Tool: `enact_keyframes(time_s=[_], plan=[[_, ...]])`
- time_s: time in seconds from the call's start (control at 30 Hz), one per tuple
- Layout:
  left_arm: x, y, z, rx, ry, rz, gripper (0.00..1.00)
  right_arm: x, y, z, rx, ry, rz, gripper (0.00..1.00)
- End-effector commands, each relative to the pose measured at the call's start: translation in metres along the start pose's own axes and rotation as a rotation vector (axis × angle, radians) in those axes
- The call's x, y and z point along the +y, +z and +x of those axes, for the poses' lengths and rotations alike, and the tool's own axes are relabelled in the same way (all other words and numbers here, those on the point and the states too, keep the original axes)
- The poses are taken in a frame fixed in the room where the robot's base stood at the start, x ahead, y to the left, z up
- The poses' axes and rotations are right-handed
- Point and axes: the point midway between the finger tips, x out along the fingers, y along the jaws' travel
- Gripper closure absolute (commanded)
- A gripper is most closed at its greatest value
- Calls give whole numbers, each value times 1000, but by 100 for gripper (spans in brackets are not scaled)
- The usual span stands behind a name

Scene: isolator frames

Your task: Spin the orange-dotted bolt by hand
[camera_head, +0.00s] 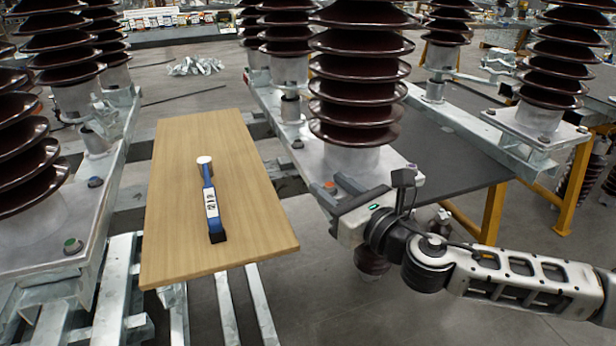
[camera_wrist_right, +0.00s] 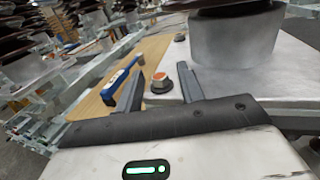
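The orange-dotted bolt (camera_head: 330,185) sits on the corner of a grey metal base plate under a large brown insulator in the head view. In the right wrist view the bolt (camera_wrist_right: 161,83) shows its orange top between my two dark fingers. My right gripper (camera_head: 335,194) is open, with its fingers apart on either side of the bolt; it also shows in the right wrist view (camera_wrist_right: 162,72). I see a gap between bolt and fingers, and cannot tell whether the fingertips are level with it. My left gripper is not in view.
A wooden board (camera_head: 165,235) lies left of the bolt, carrying a blue-and-white tool (camera_head: 211,205). The insulator (camera_head: 358,95) rises close behind the bolt. A second bolt (camera_wrist_right: 179,37) stands farther along the plate.

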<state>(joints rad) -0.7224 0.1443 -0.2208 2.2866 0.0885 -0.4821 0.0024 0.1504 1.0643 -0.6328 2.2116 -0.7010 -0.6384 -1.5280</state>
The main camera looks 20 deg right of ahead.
Motion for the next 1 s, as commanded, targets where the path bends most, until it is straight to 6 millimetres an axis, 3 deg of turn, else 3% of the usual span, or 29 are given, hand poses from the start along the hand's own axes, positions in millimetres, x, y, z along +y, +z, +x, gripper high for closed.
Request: enact_keyframes(time_s=[0.43, 0.47, 0.6, 1.0], plan=[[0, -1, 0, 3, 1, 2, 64, -3, 0, 2, 0, -11, 0, 62], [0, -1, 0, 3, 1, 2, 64, -3, 0, 2, 0, -11, 0, 64], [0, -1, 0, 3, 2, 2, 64, -3, 0, 2, 0, -11, 1, 100], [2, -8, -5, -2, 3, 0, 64, -2, 2, 2, 2, -62, 5, 100]])
